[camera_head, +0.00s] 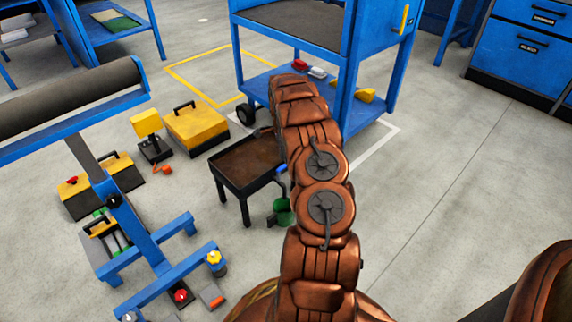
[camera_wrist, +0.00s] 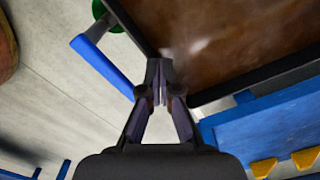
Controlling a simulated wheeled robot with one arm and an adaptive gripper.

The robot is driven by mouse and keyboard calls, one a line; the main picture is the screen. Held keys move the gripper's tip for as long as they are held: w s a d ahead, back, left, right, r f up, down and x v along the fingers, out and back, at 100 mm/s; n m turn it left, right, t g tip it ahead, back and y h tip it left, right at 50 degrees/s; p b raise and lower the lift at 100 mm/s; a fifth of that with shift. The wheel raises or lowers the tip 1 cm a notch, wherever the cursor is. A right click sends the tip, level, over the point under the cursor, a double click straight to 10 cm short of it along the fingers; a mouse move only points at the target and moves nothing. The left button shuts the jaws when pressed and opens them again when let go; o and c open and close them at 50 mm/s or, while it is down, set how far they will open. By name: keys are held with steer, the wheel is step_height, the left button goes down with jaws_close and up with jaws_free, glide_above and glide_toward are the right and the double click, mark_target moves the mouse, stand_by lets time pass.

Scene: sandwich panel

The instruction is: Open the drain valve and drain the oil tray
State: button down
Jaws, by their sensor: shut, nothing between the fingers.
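The oil tray is a black, square tray on legs (camera_head: 216,172) with brown oil in it. In the wrist view its dark rim (camera_wrist: 262,80) and the brown oil fill the upper right. The drain valve's blue lever (camera_wrist: 102,67) is left of my fingers, beside a grey pipe (camera_wrist: 98,30). A bit of the blue lever (camera_head: 281,168) shows beside my arm in the head view. A green container (camera_head: 283,211) stands below the tray's right side. My gripper (camera_wrist: 160,80) is shut and empty, its tips near a tray corner. I cannot tell whether they touch the rim.
A blue cart (camera_head: 300,52) stands behind the tray. Yellow toolboxes (camera_head: 197,130) are to its left. A blue roller stand (camera_head: 150,240) is at front left. Clear floor (camera_head: 450,150) lies at right.

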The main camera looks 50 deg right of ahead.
steer(key=shift+s, duration=0.4)
steer(key=shift+s+a+p, duration=0.1)
steer(key=shift+s+p, duration=0.4)
steer(key=shift+s, duration=0.45)
steer(key=shift+s+a+f, duration=0.1)
steer(key=shift+s, duration=0.4)
steer(key=shift+s+r+p, duration=0.25)
steer(key=shift+r+p, duration=0.15)
steer(key=shift+r, duration=0.5)
steer(key=r+p, duration=0.1)
steer(key=r, duration=0.1)
steer(key=w+r, duration=0.1)
steer(key=r, duration=0.2)
steer(key=shift+w+r+p, duration=0.1)
steer(key=shift+r+p, duration=0.1)
steer(key=shift+p, duration=0.2)
